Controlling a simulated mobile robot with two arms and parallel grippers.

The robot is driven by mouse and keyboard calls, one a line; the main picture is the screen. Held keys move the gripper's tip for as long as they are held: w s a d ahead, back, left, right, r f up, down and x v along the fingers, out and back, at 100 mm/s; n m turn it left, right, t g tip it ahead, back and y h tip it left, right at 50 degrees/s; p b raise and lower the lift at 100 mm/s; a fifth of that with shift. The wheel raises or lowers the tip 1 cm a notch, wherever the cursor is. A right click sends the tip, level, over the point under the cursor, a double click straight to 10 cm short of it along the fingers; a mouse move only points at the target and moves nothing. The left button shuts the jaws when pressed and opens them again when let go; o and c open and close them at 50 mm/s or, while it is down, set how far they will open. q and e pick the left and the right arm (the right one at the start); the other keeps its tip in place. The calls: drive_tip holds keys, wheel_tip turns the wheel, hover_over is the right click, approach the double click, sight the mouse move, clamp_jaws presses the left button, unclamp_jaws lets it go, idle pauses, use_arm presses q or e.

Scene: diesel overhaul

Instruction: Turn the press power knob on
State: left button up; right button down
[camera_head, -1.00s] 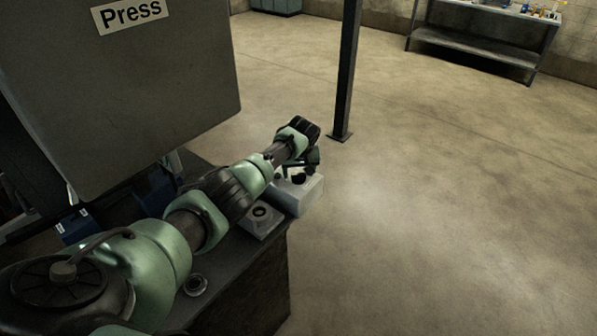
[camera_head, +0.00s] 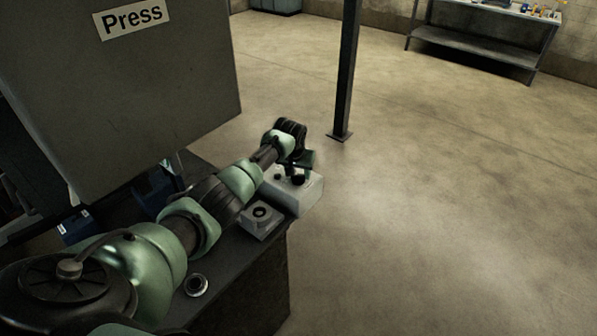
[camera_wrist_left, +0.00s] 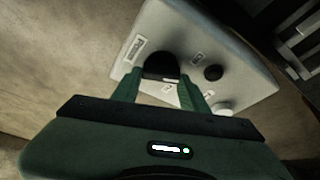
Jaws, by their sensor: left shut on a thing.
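A light grey control box (camera_head: 311,196) sits at the far corner of the dark bench top. Its large black knob (camera_wrist_left: 161,65) shows in the left wrist view, beside small labels. My left gripper (camera_wrist_left: 160,92) is shut on this knob, with one green finger on each side of it. In the head view my left gripper (camera_head: 294,172) reaches down onto the top of the box. The hand hides part of the box and the knob's near side. My right gripper is in neither view.
A smaller black button (camera_wrist_left: 213,73) and a pale round button (camera_wrist_left: 222,108) are close to the fingers. A second grey box (camera_head: 261,221) and a round fitting (camera_head: 196,285) are on the bench. The Press panel (camera_head: 130,90) stands at left.

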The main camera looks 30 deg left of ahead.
use_arm(q)
drive_tip(key=m+h+b, duration=0.1)
drive_tip(key=m, duration=0.1)
drive_tip(key=shift+f+m, duration=0.15)
drive_tip(key=shift+m, duration=0.25)
drive_tip(key=shift+f+m+h+b, duration=0.1)
drive_tip(key=shift+m+h+b, duration=0.3)
drive_tip(key=shift+m+b, duration=0.5)
drive_tip(key=m+h+b, duration=0.1)
drive_tip(key=m+b, duration=0.3)
drive_tip(key=b, duration=0.2)
drive_tip(key=m+g+h+b, duration=0.1)
drive_tip(key=m+b, duration=0.3)
drive_tip(key=b, duration=0.2)
drive_tip(key=shift+h, duration=0.4)
drive_tip(key=shift+m+b, duration=0.4)
drive_tip(key=shift+b, duration=0.6)
drive_tip(key=shift+g, duration=0.3)
drive_tip(key=shift+r, duration=0.2)
drive_tip(key=o, duration=1.4)
